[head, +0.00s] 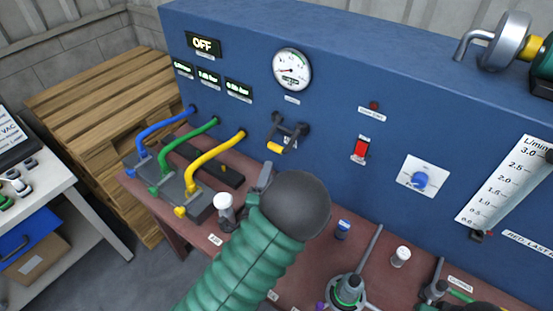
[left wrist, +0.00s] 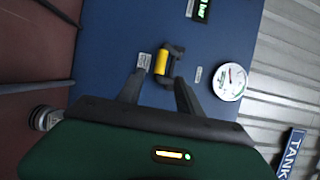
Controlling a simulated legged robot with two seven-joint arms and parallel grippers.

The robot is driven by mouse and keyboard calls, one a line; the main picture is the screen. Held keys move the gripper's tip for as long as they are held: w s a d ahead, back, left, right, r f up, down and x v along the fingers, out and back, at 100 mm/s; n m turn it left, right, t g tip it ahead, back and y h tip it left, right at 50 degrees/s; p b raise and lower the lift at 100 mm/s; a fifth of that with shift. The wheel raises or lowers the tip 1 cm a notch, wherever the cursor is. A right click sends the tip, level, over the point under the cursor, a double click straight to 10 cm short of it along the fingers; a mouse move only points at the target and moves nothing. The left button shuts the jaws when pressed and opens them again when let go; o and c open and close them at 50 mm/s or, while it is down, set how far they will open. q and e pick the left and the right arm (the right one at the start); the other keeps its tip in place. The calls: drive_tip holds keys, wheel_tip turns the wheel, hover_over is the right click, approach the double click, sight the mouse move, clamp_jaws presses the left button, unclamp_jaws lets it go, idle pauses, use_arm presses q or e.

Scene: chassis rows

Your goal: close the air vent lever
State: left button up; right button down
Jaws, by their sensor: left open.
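A lever with a yellow grip on a black bracket (head: 288,130) sticks out of the blue panel, below the round gauge. In the left wrist view its yellow grip (left wrist: 161,62) lies just ahead of the gap between my fingers. My left gripper (left wrist: 160,82) is open and empty, with one dark finger on each side of the grip's line; I cannot tell if either touches. In the head view my left gripper (head: 264,178) is mostly hidden behind the dark wrist ball, below the lever. My right gripper is not in view.
Blue, green and yellow hoses (head: 215,155) run from the panel to the left. A red switch (head: 361,149) and a blue knob (head: 420,180) sit to the right. A white-capped part (head: 224,201) and a blue-capped part (head: 343,229) stand on the reddish bench.

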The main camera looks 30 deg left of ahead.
sight(276, 149)
use_arm(q)
drive_tip(key=b+x, duration=0.3)
drive_tip(key=x, duration=0.1)
drive_tip(key=shift+w+a+r, duration=0.1)
drive_tip(key=shift+w+a, duration=0.05)
drive_tip(key=shift+a, duration=0.05)
drive_tip(key=x, duration=0.7)
drive_tip(key=shift+w+p, duration=0.1)
drive_tip(key=shift+p, duration=0.2)
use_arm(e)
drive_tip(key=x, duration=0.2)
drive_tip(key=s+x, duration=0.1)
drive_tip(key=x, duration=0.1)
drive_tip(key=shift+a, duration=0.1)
use_arm(q)
clamp_jaws()
drive_tip(key=shift+d+f, duration=0.1)
drive_tip(key=shift+f, duration=0.2)
